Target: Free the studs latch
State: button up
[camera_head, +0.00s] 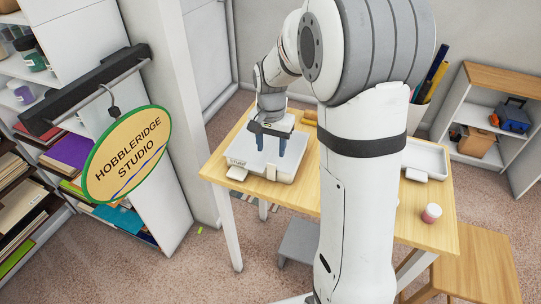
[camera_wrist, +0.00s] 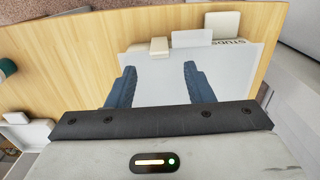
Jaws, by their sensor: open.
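A shallow grey-white box (camera_head: 268,166) with a flat, closed-looking lid lies on the wooden table. It is marked STUDS near one corner, and its lid (camera_wrist: 158,85) fills the middle of the wrist view. A small cream block, seemingly the latch (camera_head: 271,173), sits on the middle of the box's front edge; it also shows in the wrist view (camera_wrist: 159,46). A wider white tab (camera_head: 237,173) juts out beside the lettering. My gripper (camera_head: 268,150) points down over the lid, its blue fingers (camera_wrist: 160,68) apart with nothing between them. Whether the fingertips touch the lid I cannot tell.
A white tray (camera_head: 426,157) and a pink-and-white cup (camera_head: 432,213) are on the table's right part (camera_head: 398,220). A wooden stool (camera_head: 480,265) stands at right. A hanging sign (camera_head: 127,153) and shelves are at left. My arm hides the table's middle.

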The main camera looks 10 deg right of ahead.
aim_at(272, 171)
jog(key=shift+f+p, duration=0.3)
jog(key=shift+f, duration=2.4)
jog(key=c, duration=1)
